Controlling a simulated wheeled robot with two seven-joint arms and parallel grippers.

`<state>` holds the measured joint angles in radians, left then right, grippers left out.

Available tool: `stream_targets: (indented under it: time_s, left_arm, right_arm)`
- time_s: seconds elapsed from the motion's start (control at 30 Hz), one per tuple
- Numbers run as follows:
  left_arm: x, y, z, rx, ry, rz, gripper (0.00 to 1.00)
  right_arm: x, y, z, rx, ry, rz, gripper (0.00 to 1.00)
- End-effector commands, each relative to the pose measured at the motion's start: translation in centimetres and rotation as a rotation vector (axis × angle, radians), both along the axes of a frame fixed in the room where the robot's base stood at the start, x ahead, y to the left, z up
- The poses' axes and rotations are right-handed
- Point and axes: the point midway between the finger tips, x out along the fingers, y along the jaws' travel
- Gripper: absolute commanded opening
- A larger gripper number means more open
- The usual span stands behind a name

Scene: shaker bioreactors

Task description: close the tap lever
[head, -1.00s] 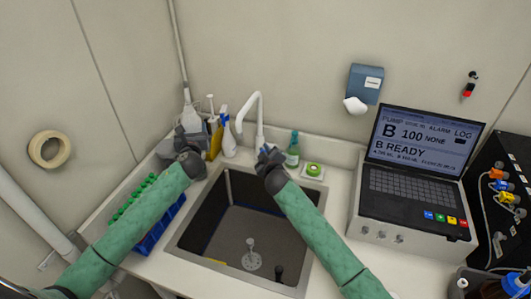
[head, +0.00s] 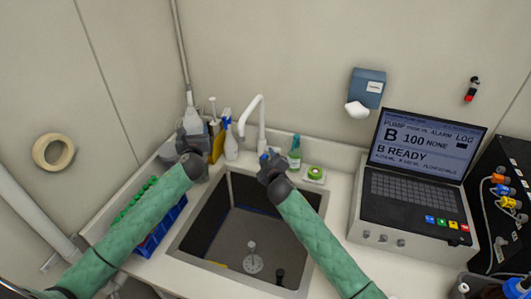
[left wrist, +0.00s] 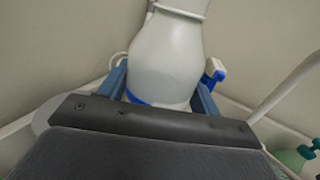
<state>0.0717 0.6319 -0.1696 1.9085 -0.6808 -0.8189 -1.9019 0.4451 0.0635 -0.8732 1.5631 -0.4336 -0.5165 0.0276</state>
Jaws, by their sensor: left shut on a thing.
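The white tap (head: 262,120) rises behind the sink (head: 184,238), its spout curving to the left over the basin. My right gripper (head: 266,158) is just in front of the tap's base. Its blue tips show there, but I cannot tell whether they touch the tap. The lever is not clearly visible, and the gripper covers that spot. My left gripper (head: 193,140) is at the back left corner of the counter. In the left wrist view its blue fingers are on both sides of a white bottle (left wrist: 168,62), which it grips; the bottle's neck shows in the head view (head: 189,115).
A spray bottle (head: 230,144) stands left of the tap. A green bottle (head: 294,152) and a small green-topped item (head: 315,173) are right of it. A blue rack (head: 155,238) with green caps lies left of the sink. The pump console (head: 415,190) stands at right.

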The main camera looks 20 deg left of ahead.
Motion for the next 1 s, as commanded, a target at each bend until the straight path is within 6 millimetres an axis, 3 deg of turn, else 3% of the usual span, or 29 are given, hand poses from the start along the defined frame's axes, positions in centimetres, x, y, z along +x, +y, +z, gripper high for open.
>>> stream_targets:
  time_s: [0.2,0.5,1.0]
  left_arm:
    - [0.0,0.0,0.1,0.0,-0.001,0.0,0.33]
    - [0.0,0.0,0.2,0.0,-0.001,0.0,0.33]
    - [0.0,0.0,0.2,0.0,-0.001,0.0,0.33]
  right_arm:
    - [-3.8,-2.0,0.6,0.001,0.0,0.002,0.33]
    - [-7.1,-3.7,1.2,0.001,-0.002,0.003,0.33]
    - [-7.7,-4.0,1.4,0.001,-0.002,0.004,0.33]
